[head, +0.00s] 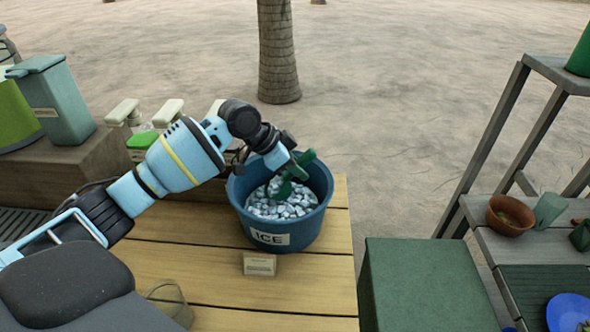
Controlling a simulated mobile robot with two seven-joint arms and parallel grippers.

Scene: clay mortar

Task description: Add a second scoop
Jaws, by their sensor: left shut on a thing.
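A blue bucket labelled ICE (240,192) stands on the wooden table and is partly filled with grey-white ice cubes (282,205). My left gripper (291,160) reaches over the bucket from the left and is shut on a dark green scoop (303,163). The scoop is at the bucket's opening, above or against the ice; I cannot tell whether it touches the cubes or holds any. My right gripper is not in view.
A small card (260,264) stands in front of the bucket. A see-through rounded object (169,298) is at the table's front left. A dark green box (425,285) stands to the right. Further right, a shelf holds a brown bowl (510,216) and a green cup (549,210).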

